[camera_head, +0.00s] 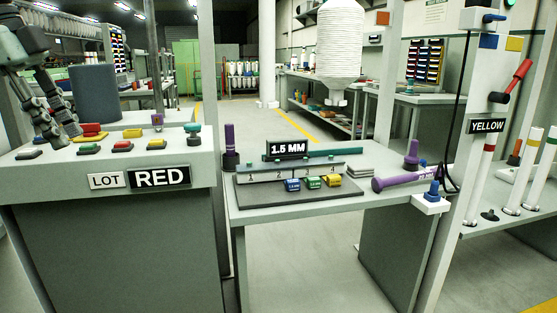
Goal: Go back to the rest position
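My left gripper (63,132) shows at the upper left of the head view. Its two dark grey fingers point down and stand apart, with nothing seen between them. The fingertips are over the left part of a grey console top (185,158), close to its row of coloured buttons; whether they touch the top I cannot tell. My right gripper is not in view.
The console bears a LOT sign (108,180) and a RED sign (160,177). A middle table (250,217) holds a numbered rack, small coloured blocks (313,182) and a purple tool (400,180). A post with a YELLOW sign (487,126) stands right. Floor shows between the furniture.

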